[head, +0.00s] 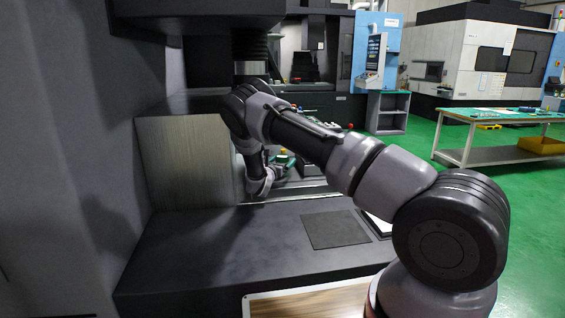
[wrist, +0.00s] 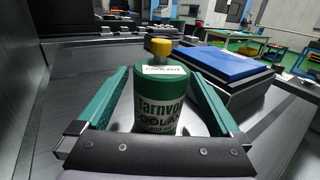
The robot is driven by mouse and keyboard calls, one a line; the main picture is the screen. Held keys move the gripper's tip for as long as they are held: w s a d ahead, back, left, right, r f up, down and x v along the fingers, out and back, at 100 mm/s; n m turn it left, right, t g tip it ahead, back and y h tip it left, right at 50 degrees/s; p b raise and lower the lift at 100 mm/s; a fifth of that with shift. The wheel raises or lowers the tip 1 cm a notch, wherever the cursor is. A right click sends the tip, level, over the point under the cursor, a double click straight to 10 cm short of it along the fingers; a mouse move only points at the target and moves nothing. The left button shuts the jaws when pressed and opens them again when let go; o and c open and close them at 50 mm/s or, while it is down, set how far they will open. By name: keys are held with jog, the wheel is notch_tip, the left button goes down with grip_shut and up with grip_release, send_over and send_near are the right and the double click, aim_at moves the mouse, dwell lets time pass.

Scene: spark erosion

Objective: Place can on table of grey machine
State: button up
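A green can with a yellow cap and a white label (wrist: 156,95) stands upright in the wrist view, between the two green fingers of my gripper (wrist: 155,75). A gap shows on each side of the can, so the fingers look open around it. Its base is hidden behind the gripper's dark body. In the head view my gripper (head: 278,163) is low inside the grey machine (head: 75,120), over its work area, partly hidden by my arm. The machine's metal table (wrist: 75,75) shows beside the can in the wrist view.
A blue-topped block (wrist: 228,64) on a dark base stands right of the can, near the right finger. A dark ledge (head: 215,255) lies in front of the work area. A green-topped workbench (head: 505,116) stands far right.

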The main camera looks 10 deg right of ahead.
aim_at(281, 162)
jog(key=shift+r, duration=0.1)
jog(key=v, duration=0.7)
jog(key=shift+s+r, duration=0.2)
jog(key=s+d+r+m+g, duration=1.2)
jog(key=s+d+r+m, duration=0.5)
jog(key=d+r+m, duration=0.15)
jog(key=s+a+r+m+t+y, duration=0.1)
jog(key=s+a+r+m+y, duration=0.2)
jog(key=s, duration=0.7)
jog(key=s+a+r+m+t+y, duration=0.1)
jog(key=s+a+r+m+y, duration=0.2)
jog(key=s+r+m, duration=0.4)
jog(key=s+a+r+m+t+y, duration=0.2)
jog(key=s+r+m+y, duration=0.3)
jog(key=s, duration=0.8)
jog(key=shift+a+r+y, duration=0.2)
jog(key=shift+a+y, duration=0.1)
jog(key=shift+a, duration=0.4)
